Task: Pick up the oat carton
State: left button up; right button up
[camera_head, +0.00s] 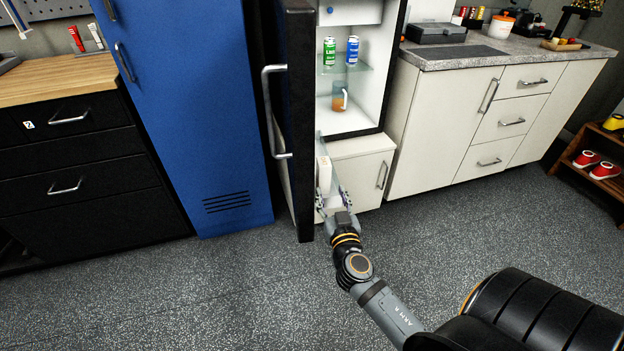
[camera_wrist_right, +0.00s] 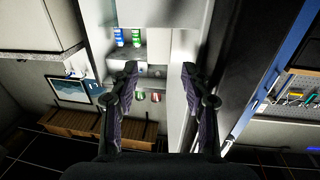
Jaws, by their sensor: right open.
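A slim pale carton (camera_head: 324,174), probably the oat carton, stands upright by the inner side of the open fridge door in the head view. Its label is too small to read. My right gripper (camera_head: 334,196) is in front of the fridge at the carton's height, with the carton near its left finger. In the right wrist view the gripper (camera_wrist_right: 160,78) is open, its fingers wide apart. I cannot clearly pick out the carton in that view, nor tell whether a finger touches it. My left gripper is not in view.
The dark fridge door (camera_head: 300,120) stands open left of my right arm. A blue locker (camera_head: 195,110) is left, a white counter (camera_head: 440,125) right. The floor in front is clear.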

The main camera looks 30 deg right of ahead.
aim_at(325, 173)
jog(key=x, duration=0.5)
jog(key=p+x, duration=0.1)
jog(key=x, duration=0.2)
jog(key=shift+w+r+p, duration=0.2)
jog(key=shift+r+p, duration=0.05)
jog(key=shift+p, duration=0.05)
jog(key=shift+w+d, duration=0.25)
jog(key=shift+w, duration=0.15)
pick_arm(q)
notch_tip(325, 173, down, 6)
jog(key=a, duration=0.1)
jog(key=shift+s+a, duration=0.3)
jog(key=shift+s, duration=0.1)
pick_arm(e)
jog(key=shift+c, duration=0.3)
grip_shut()
